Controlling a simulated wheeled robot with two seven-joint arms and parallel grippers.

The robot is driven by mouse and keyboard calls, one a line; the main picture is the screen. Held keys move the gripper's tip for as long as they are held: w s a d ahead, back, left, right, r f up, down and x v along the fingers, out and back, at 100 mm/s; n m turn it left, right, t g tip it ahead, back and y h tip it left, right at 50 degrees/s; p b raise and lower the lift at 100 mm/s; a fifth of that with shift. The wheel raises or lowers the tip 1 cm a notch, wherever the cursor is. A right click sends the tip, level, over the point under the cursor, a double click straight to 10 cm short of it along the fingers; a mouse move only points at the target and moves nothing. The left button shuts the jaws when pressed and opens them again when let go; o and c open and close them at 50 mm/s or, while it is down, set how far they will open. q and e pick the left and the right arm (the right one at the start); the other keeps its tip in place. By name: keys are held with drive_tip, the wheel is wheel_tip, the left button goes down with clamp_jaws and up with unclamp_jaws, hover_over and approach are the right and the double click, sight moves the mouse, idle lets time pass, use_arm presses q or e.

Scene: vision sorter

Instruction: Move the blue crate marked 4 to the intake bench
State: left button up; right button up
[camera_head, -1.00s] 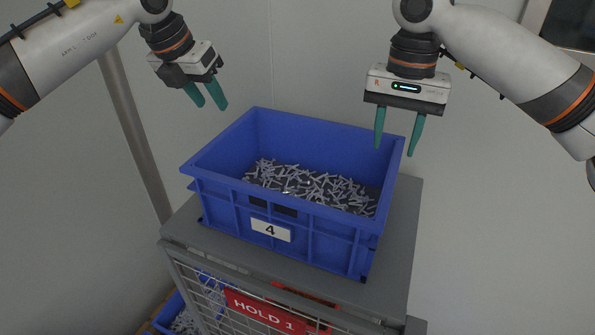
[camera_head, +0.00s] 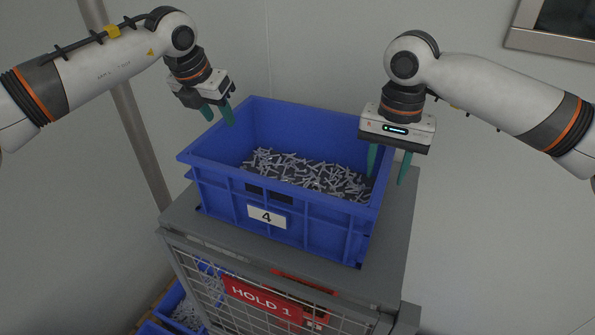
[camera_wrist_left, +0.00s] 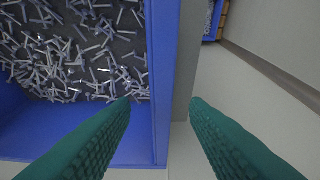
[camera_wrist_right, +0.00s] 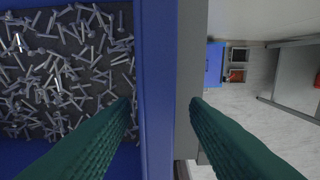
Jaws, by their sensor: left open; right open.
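The blue crate marked 4 (camera_head: 312,222) stands upright on the grey top of a stand (camera_head: 395,240) and holds many small grey screw-like parts. My left gripper (camera_head: 218,114) is open at the crate's left wall. In the left wrist view its fingers (camera_wrist_left: 160,115) sit on either side of the blue rim (camera_wrist_left: 163,70). My right gripper (camera_head: 389,166) is open at the crate's right wall. In the right wrist view its fingers (camera_wrist_right: 163,115) also sit on either side of the rim (camera_wrist_right: 156,60). Neither gripper is closed on the crate. The intake bench cannot be made out.
A red HOLD 1 sign (camera_head: 262,300) is on the mesh front of the stand. Another blue crate with parts (camera_head: 180,312) sits low at the left. A grey post (camera_head: 140,145) rises behind the stand at left. Pale walls are close behind.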

sight(222, 120)
use_arm(q)
drive_tip(key=x, duration=0.2)
drive_tip(key=shift+w+d+f, duration=0.1)
drive_tip(key=shift+f, duration=0.1)
use_arm(e)
wheel_tip(222, 120, down, 2)
drive_tip(key=shift+f, duration=0.15)
use_arm(q)
drive_tip(key=shift+w+f, duration=0.15)
drive_tip(key=shift+f, duration=0.35)
use_arm(e)
drive_tip(key=shift+f, duration=0.55)
use_arm(q)
drive_tip(key=shift+c, duration=0.5)
use_arm(e)
drive_tip(key=shift+c, duration=0.5)
use_arm(q)
clamp_jaws()
use_arm(e)
clamp_jaws()
use_arm(q)
drive_tip(key=shift+r, duration=0.25)
drive_tip(key=shift+w, duration=0.2)
use_arm(e)
drive_tip(key=shift+w+r, duration=0.15)
drive_tip(key=shift+r, duration=0.1)
